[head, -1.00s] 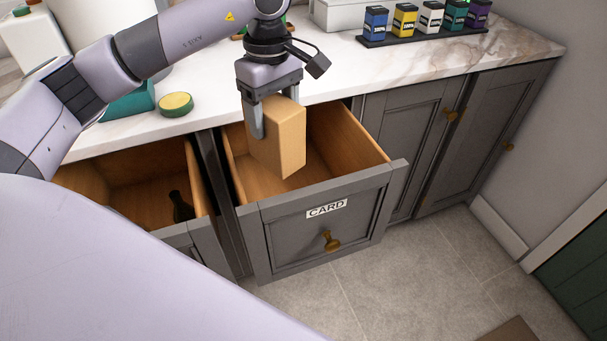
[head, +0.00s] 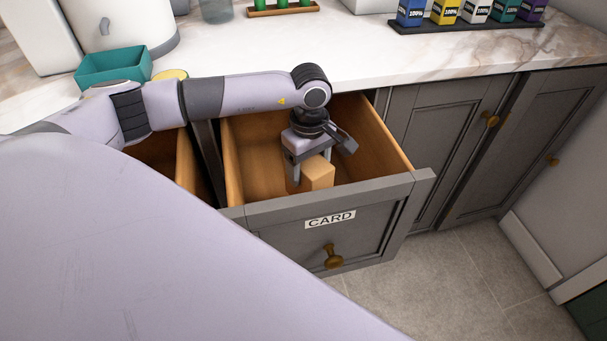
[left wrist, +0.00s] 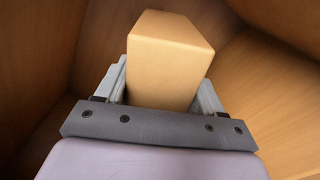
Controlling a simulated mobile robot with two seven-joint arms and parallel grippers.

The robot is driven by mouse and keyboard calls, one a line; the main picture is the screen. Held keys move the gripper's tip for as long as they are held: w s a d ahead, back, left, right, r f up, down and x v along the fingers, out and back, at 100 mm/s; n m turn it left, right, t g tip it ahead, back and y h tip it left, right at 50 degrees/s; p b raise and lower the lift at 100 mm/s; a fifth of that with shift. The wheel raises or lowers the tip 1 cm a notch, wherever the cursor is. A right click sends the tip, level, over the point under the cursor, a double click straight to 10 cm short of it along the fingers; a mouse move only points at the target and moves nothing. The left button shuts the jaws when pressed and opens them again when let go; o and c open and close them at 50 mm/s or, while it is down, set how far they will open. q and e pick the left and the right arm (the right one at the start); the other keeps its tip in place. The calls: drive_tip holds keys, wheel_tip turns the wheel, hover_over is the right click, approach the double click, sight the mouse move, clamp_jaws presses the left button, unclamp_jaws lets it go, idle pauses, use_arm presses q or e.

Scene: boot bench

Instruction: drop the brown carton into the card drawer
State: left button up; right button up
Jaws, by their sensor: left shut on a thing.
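The brown carton (head: 317,173) is a plain tan box, held down inside the open card drawer (head: 410,190), whose grey front bears a CARD label. My left gripper (head: 308,180) is shut on the carton, one finger on either side. The left wrist view shows the carton (left wrist: 168,60) between the fingers, with wooden drawer walls around it. The carton's lower part is hidden behind the drawer front, so I cannot tell whether it touches the drawer floor. My right gripper is not in view.
A second open drawer (head: 186,165) lies to the left, partly hidden by my arm. On the marble counter (head: 375,65) stand a teal bin (head: 112,66), a yellow-topped round tin (head: 170,74) and a rack of small coloured boxes (head: 470,22). Closed cabinet doors (head: 450,150) are at right.

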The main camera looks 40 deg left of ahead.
use_arm(q)
wheel_tip(320, 180, down, 6)
drive_tip(key=shift+r, duration=0.1)
drive_tip(key=w+a, duration=0.2)
drive_tip(key=shift+w+a, duration=0.3)
drive_tip(key=shift+a, duration=0.1)
drive_tip(key=shift+w+a+f, duration=0.1)
drive_tip(key=shift+f, duration=0.55)
drive_tip(key=shift+f+b, duration=0.4)
drive_tip(key=shift+f, duration=0.15)
drive_tip(key=shift+f, duration=0.1)
